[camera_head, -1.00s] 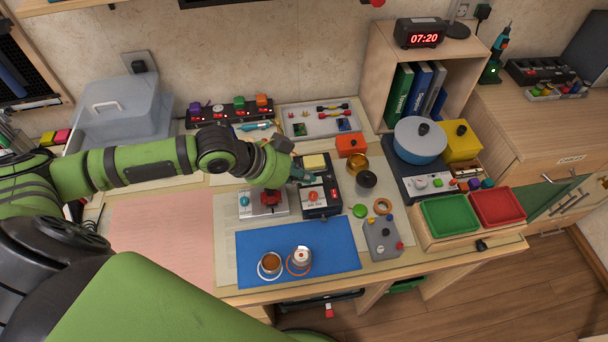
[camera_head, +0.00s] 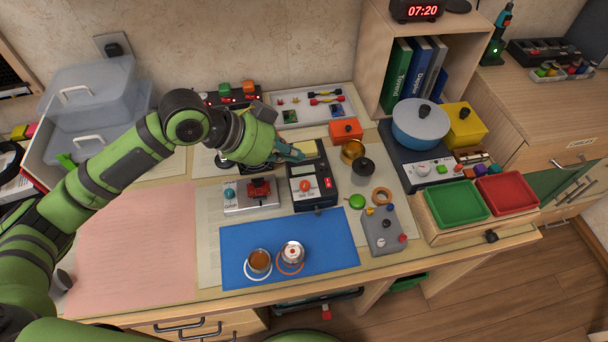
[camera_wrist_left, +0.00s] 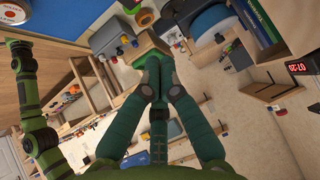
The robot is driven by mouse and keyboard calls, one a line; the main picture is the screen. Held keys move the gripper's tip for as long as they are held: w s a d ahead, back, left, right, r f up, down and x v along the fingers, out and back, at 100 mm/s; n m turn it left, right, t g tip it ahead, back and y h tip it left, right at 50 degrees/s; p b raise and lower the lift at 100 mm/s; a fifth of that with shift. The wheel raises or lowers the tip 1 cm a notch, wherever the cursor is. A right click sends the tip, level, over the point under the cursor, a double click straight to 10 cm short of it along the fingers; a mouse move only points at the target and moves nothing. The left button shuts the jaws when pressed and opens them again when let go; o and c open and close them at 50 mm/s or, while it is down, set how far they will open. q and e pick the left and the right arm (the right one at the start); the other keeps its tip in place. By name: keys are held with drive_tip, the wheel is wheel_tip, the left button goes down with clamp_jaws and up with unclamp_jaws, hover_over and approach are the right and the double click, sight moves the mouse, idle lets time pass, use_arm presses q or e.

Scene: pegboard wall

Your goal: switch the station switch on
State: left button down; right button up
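A black unit (camera_head: 316,192) with a red round control, a small light panel and a yellow pad (camera_head: 308,149) at its back stands on the bench behind the blue mat. Left of it lies a grey plate (camera_head: 235,198) with a blue button and a red lever (camera_head: 260,188). Their labels are too small to read, so I cannot tell which carries the station switch. My left gripper (camera_head: 298,154) is above the unit's back left, beside the yellow pad. In the left wrist view its fingers (camera_wrist_left: 154,62) are together, with nothing visible between them. My right gripper does not show.
A grey knob box (camera_head: 380,238), a brass pot (camera_head: 352,150) and the burner unit with a blue pot (camera_head: 420,124) stand to the right. Green (camera_head: 457,202) and red trays are farther right. The pink sheet (camera_head: 130,245) is clear.

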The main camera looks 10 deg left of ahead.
use_arm(q)
drive_tip(key=p, duration=0.2)
hover_over(328, 183)
drive_tip(key=a, duration=0.1)
drive_tip(key=f, duration=0.6)
drive_tip(key=shift+s+a+f, duration=0.1)
drive_tip(key=shift+s+f, duration=0.15)
drive_tip(key=shift+s, duration=0.05)
drive_tip(key=f, duration=0.3)
drive_tip(key=shift+w+f, duration=0.25)
drive_tip(key=shift+w, duration=0.05)
drive_tip(key=shift+w+a+f, duration=0.1)
drive_tip(key=shift+f, duration=0.35)
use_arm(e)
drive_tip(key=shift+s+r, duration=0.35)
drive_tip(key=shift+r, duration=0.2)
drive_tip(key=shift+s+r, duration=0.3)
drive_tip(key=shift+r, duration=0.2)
